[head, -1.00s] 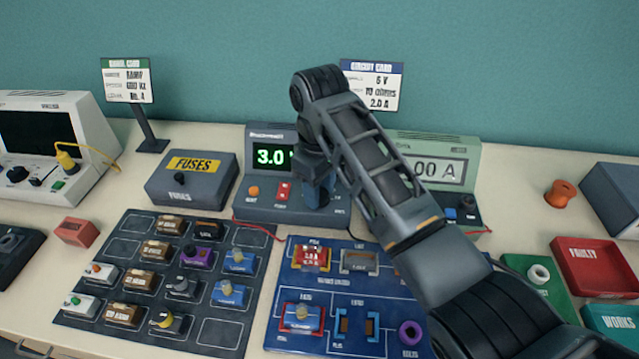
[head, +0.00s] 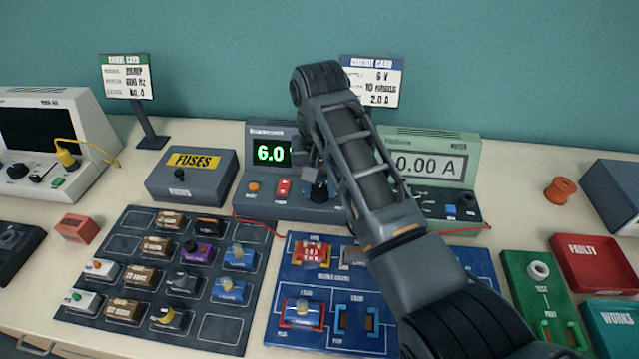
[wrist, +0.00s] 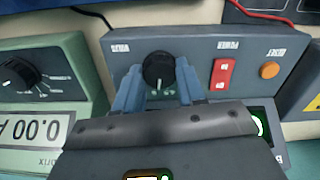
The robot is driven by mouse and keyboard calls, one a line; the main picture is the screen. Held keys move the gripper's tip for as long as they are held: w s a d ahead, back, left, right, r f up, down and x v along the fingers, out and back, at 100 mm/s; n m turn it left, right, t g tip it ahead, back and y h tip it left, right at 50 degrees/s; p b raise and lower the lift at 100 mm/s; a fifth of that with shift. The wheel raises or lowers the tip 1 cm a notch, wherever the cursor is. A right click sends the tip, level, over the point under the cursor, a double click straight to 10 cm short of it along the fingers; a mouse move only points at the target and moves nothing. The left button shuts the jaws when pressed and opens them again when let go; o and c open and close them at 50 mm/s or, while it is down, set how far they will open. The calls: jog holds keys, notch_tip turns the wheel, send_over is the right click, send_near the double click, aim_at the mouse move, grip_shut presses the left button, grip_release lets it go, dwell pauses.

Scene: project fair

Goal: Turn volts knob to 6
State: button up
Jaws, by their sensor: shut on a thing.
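The grey bench power supply (head: 262,205) stands at the back middle of the table, its green display (head: 271,152) reading 6.0. Its black round volts knob (wrist: 159,70) is on the sloped front, with a white pointer mark. My gripper (wrist: 158,77) has its two blue fingers on either side of the knob and is shut on it. In the head view the knob (head: 318,191) shows beside my arm, which hides the right part of the supply. The circuit card (head: 373,80) behind reads 6 V, 10 ohms, 2.0 A.
A red power switch (head: 284,187) and an orange reset button (head: 254,187) sit left of the knob. The green ammeter (head: 436,150) at right reads 0.00 A. The fuse box (head: 190,178) stands left; the blue circuit board (head: 280,300) lies in front.

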aim_at(320, 189)
jog(key=shift+m, duration=0.6)
jog(key=o, duration=1.1)
jog(key=shift+c, duration=0.2)
jog(key=shift+r, duration=0.1)
notch_tip(320, 189, up, 6)
jog(key=shift+w+r, duration=0.15)
jog(key=shift+r, duration=0.55)
